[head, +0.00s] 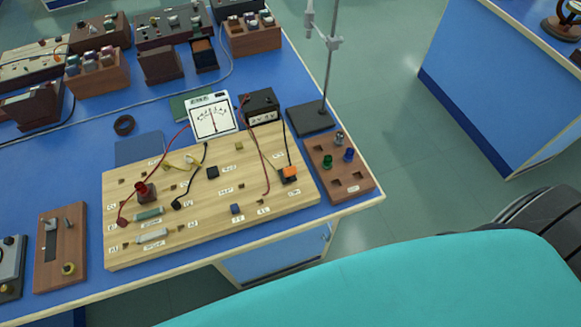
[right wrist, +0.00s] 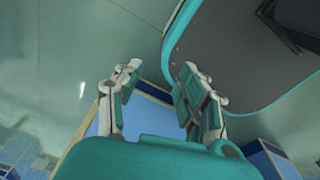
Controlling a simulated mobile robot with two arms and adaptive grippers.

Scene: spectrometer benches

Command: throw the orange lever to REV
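An orange lever (head: 290,172) sits on a small dark switch base at the right part of the wooden circuit board (head: 218,212) in the head view. The lettering by it is too small to read, so its position cannot be told. Neither gripper shows in the head view. In the right wrist view my right gripper (right wrist: 157,88) is open, with its two fingers apart and nothing between them. It is away from the board, with floor and blue bench sides behind it. My left gripper is not in view.
A meter (head: 211,116) and a dark power box (head: 262,107) stand behind the board. Red and black wires cross it. A brown peg block (head: 338,166) and a stand base (head: 310,119) are close on the lever's right. My teal body fills the lower right.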

